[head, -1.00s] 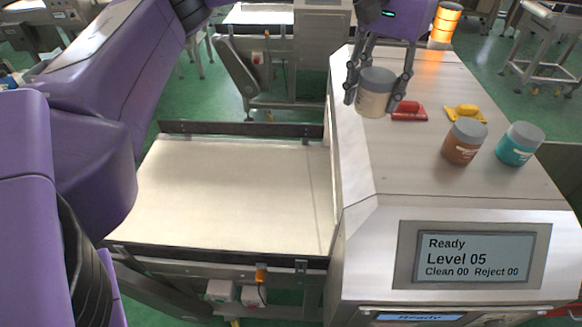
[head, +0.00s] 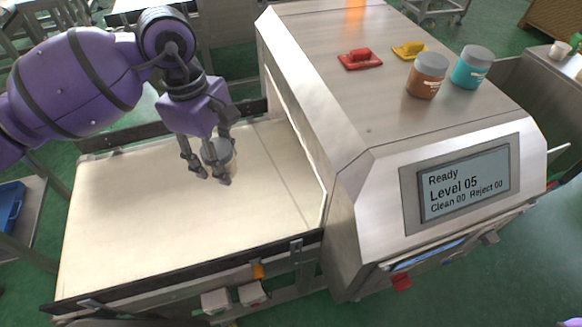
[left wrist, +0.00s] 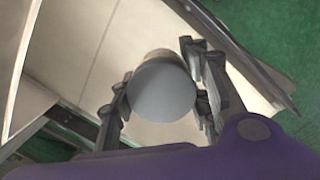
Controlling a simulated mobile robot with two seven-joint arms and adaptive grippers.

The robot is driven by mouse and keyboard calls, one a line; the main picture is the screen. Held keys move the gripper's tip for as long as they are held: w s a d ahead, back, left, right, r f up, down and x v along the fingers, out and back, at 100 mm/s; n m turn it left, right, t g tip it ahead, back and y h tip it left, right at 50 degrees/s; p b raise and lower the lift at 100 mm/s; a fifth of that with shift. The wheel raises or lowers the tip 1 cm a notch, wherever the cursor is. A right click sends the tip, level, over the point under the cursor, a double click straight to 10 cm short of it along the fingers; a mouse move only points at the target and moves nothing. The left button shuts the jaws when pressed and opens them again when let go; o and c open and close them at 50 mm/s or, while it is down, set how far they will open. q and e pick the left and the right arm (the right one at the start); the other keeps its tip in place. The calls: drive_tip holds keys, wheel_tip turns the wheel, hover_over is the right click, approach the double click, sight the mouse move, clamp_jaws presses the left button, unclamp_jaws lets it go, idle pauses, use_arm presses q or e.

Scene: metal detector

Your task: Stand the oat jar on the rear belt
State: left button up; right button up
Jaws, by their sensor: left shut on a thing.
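The oat jar (head: 217,153), with a grey lid and pale beige body, is between the fingers of my left gripper (head: 214,177), which is shut on it. In the head view it is upright, low over the pale belt (head: 130,225), towards the far side of its middle. Whether its base touches the belt cannot be told. In the left wrist view the round grey lid of the jar (left wrist: 161,91) faces the camera, with fingers on both sides and the belt (left wrist: 75,45) beneath. My right gripper is not in view.
The metal detector housing (head: 330,70) stands right of the belt. Dark rails edge the belt. Its near and left parts are clear.

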use_arm(q)
drive_tip(key=s+d+f+n+t+b, duration=0.15)
drive_tip(key=s+d+f+n, duration=0.3)
drive_tip(key=f+n, duration=0.5)
drive_tip(key=shift+n, duration=0.45)
drive_tip(key=w+a+f, duration=0.2)
drive_tip(key=w, duration=0.1)
drive_tip(key=w+a+f, duration=0.6)
drive_tip(key=w, duration=0.1)
drive_tip(key=shift+a+f, duration=0.2)
drive_tip(key=shift+a, duration=0.05)
drive_tip(key=shift+w+a+f, duration=0.25)
drive_tip(key=shift+w+f, duration=0.05)
drive_tip(key=shift+f, duration=0.1)
wheel_tip(320, 180, down, 2)
drive_tip(key=shift+f, duration=0.5)
